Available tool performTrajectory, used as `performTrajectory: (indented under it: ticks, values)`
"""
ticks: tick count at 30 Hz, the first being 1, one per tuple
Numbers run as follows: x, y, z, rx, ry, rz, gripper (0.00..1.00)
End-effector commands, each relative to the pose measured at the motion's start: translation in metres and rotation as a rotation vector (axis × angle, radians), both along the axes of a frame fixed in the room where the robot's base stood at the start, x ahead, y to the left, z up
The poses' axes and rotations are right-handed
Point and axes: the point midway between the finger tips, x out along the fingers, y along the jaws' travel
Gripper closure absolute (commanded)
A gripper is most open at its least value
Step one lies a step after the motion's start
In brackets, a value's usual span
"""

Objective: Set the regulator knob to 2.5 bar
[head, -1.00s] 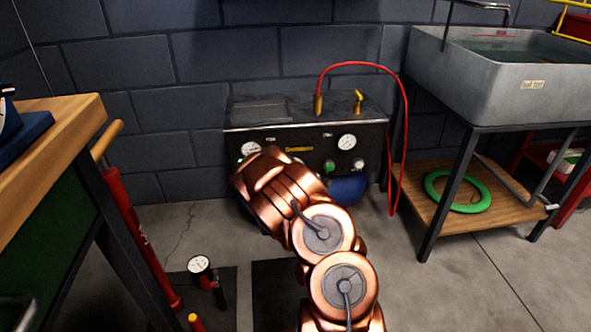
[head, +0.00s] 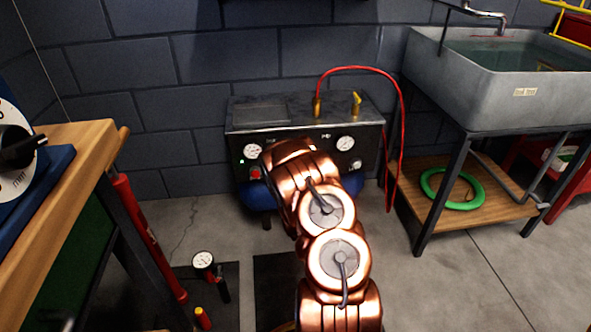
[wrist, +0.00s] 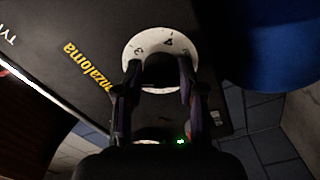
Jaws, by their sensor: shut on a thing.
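The regulator knob (wrist: 160,72) is dark and sits over a white dial ring with black numerals, a 3 and a 4 among them, in the wrist view. My gripper (wrist: 159,68) is shut on the knob, one finger on each side. No pointer mark on the knob can be made out, so its setting cannot be read. In the head view the dark compressor unit (head: 240,124) stands against the wall, with a left gauge (head: 252,151) and a right gauge (head: 345,143). There my copper arm hides the gripper and the middle of the panel.
A red button (head: 255,172) and a small pale knob (head: 356,165) flank my arm. A red hose (head: 402,110) loops down at the right. A wooden bench (head: 75,150) is at left, a grey sink (head: 480,90) at right. A floor pump gauge (head: 203,260) stands low left.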

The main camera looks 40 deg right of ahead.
Motion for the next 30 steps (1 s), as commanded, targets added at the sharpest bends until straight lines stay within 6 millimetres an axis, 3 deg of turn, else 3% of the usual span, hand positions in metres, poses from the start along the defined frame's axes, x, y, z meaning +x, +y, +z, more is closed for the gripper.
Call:
performTrajectory:
  ticks: [1, 23, 24, 30]
  values:
    - [0.0043, 0.0018, 0.0076, 0.009, -0.024, 0.009, 0.96]
    - [0.0041, 0.0011, 0.0066, 0.070, -0.072, 0.008, 0.96]
    - [0.0040, 0.0009, 0.0065, 0.070, -0.072, 0.007, 0.57]
    - [0.0017, -0.0005, 0.0040, 0.073, -0.066, 0.002, 0.36]
